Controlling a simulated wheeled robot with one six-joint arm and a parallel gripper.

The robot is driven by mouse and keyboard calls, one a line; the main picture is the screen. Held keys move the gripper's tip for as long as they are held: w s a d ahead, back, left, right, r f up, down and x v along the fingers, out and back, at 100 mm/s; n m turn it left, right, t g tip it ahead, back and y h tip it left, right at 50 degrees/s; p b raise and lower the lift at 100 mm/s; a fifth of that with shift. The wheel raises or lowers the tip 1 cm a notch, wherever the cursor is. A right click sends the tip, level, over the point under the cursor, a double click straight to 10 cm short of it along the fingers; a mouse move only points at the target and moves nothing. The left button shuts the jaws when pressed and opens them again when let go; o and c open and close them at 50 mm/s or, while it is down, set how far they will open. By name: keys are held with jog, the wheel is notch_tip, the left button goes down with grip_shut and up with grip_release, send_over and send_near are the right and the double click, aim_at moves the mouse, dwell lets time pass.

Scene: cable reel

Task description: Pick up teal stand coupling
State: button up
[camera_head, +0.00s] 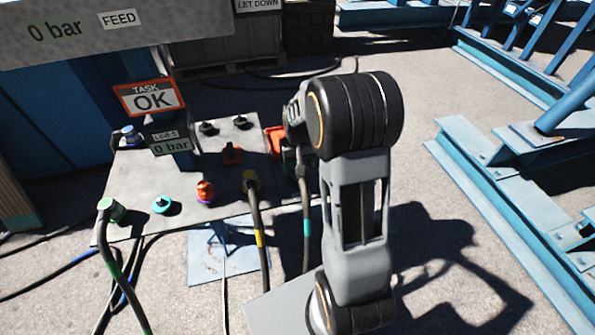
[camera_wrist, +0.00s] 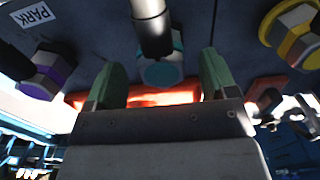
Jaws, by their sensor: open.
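In the wrist view a teal coupling (camera_wrist: 162,72) with a dark and metallic hose end (camera_wrist: 150,25) sits on the dark panel. My gripper (camera_wrist: 162,60) is open, its two green fingers on either side of the coupling, with gaps showing. In the head view my arm hides most of this coupling; a hose with a teal band (camera_head: 306,228) hangs below my wrist. A separate teal-ringed fitting (camera_head: 161,205) sits on the panel's front left.
A purple-ringed coupling (camera_wrist: 47,78) and a yellow one (camera_wrist: 294,38) flank my gripper. The panel (camera_head: 130,180) also bears an orange-red fitting (camera_head: 205,192), a yellow-banded hose (camera_head: 257,215) and a green-banded hose (camera_head: 112,211). Blue steel frames (camera_head: 500,195) stand at right.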

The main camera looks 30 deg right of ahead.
notch_tip(320, 180, down, 3)
jog(key=shift+f+b, duration=0.1)
jog(key=shift+b, duration=0.2)
jog(key=c, duration=1)
jog(key=shift+c, duration=0.5)
jog(key=shift+w+r, duration=0.1)
jog(key=shift+r, duration=0.15)
